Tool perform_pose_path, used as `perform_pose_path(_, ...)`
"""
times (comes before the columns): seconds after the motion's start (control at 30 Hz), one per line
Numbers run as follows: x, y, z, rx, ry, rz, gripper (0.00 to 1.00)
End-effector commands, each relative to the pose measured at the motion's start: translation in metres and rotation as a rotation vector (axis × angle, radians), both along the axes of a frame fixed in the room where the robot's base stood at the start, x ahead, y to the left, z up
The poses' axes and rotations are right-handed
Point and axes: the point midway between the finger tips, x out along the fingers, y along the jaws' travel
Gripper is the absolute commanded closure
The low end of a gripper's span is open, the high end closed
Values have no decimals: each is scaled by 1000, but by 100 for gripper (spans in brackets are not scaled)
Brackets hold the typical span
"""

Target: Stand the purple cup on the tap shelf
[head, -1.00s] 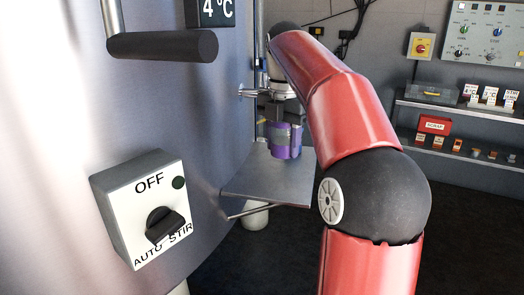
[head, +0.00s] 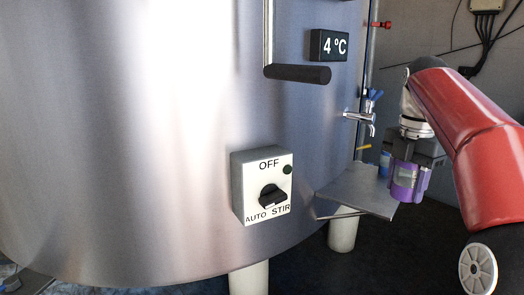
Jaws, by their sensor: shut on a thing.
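The purple cup (head: 403,194) is upright at the right of the head view. My gripper (head: 407,172) comes down from above and is shut on the cup; its dark fingers hide part of the cup's upper side. The tap shelf (head: 350,190) is a flat grey metal plate on the tank's right side. In the picture the cup overlaps the shelf's right edge; I cannot tell whether its base is over the shelf, beside it or touching it. The metal tap (head: 366,122) with a blue handle sits above the shelf, left of my gripper.
The big steel tank (head: 150,130) fills the left and middle. On it are a stir switch box (head: 264,186) marked OFF and AUTO STIR, a black-gripped handle (head: 298,73) and a 4 °C display (head: 329,45). The visible left part of the shelf is bare.

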Motion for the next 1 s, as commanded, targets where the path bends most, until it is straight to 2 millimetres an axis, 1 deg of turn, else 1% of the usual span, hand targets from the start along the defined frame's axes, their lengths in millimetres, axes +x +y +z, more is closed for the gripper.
perform_pose_path(0.27, 2, 11, -29, -1, 3, -153, 75)
perform_pose_path(0.47, 4, 23, -60, -1, 4, -321, 75)
perform_pose_path(0.57, 6, 31, -80, -1, 5, -427, 75)
perform_pose_path(0.67, 8, 40, -105, -1, 6, -560, 75)
perform_pose_path(0.77, 10, 52, -137, -1, 7, -731, 75)
perform_pose_path(0.8, 12, 58, -152, -2, 8, -808, 75)
perform_pose_path(0.97, 17, 78, -209, -4, 7, -1117, 75)
perform_pose_path(1.0, 18, 83, -223, -4, 7, -1195, 75)
